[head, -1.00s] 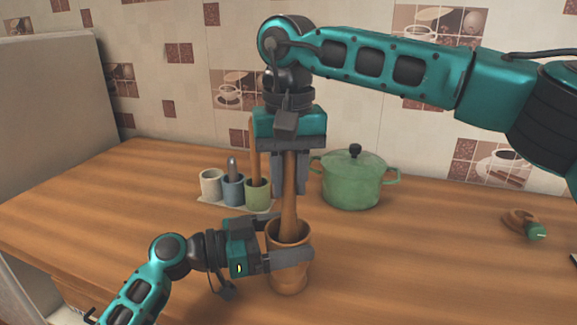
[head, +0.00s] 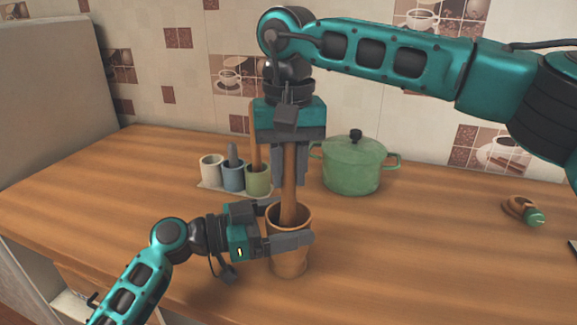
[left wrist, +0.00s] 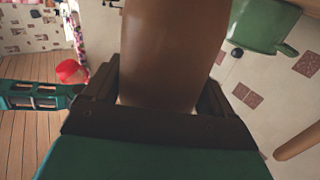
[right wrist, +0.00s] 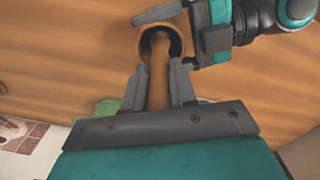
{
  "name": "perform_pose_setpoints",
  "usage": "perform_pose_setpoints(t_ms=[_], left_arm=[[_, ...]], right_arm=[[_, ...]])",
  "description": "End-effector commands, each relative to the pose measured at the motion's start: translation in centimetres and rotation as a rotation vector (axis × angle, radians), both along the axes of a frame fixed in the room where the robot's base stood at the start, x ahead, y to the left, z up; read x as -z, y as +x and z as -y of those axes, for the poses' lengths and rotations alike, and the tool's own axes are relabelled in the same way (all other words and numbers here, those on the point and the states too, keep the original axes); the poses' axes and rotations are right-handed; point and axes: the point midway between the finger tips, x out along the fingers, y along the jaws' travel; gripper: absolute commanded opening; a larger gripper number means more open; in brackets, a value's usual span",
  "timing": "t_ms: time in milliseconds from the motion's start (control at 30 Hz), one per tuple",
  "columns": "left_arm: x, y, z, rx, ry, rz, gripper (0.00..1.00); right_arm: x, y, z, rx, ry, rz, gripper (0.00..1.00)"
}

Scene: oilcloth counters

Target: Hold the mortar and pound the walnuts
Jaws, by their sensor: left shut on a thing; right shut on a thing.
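The wooden mortar (head: 290,262) stands upright on the counter. My left gripper (head: 291,222) is shut around its upper part, and the mortar's brown wall (left wrist: 168,50) fills the space between the fingers in the left wrist view. My right gripper (head: 289,178) is above the mortar, shut on the wooden pestle (head: 289,200). The pestle is nearly upright with its lower end inside the mortar, as the right wrist view of the pestle (right wrist: 159,85) and mortar rim (right wrist: 146,42) shows. The walnuts are not visible; the mortar's inside is dark and partly hidden by the pestle.
A green lidded pot (head: 353,168) stands behind and right of the mortar. Several small cups, such as a white cup (head: 211,170), hold utensils on a tray behind left. A brown and green object (head: 523,210) lies far right. The counter (head: 420,255) right of the mortar is clear.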

Motion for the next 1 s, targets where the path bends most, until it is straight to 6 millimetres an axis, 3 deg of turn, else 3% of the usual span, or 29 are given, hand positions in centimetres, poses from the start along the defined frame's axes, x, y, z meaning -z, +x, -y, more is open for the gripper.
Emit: perform_pose_setpoints(t_ms=[1000], left_arm=[[0.0, 0.0, 0.0, 0.0, 0.001, -0.001, 0.46]], right_arm=[[2.5, 0.0, 0.0, 0.001, 0.0, 0.0, 0.0]])
